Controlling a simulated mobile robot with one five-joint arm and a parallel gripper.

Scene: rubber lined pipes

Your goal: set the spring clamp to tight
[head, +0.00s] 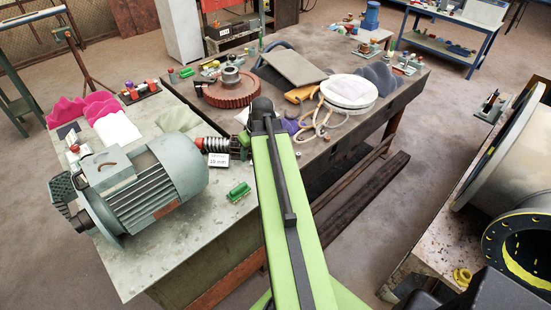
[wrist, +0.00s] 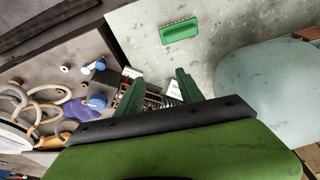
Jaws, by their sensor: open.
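What looks like the spring clamp (head: 214,145) is a dark coiled spring piece with a reddish end. It lies at the seam between the pale workbench and the darker one, behind a small white card (head: 219,160). In the wrist view the coiled piece (wrist: 153,99) shows partly between my green fingers, with a white card (wrist: 174,90) by the right finger. My gripper (wrist: 158,85) is open with nothing held, and it points toward the piece. The dark palm hides its lower part. I cannot tell its setting.
A grey-green motor (head: 150,180) stands on the pale bench, with a green block (head: 238,191) beside it. A red gear (head: 231,88), a white round lid (head: 349,91) and beige rings (head: 318,120) crowd the dark bench. A large pipe (head: 505,150) lies at right.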

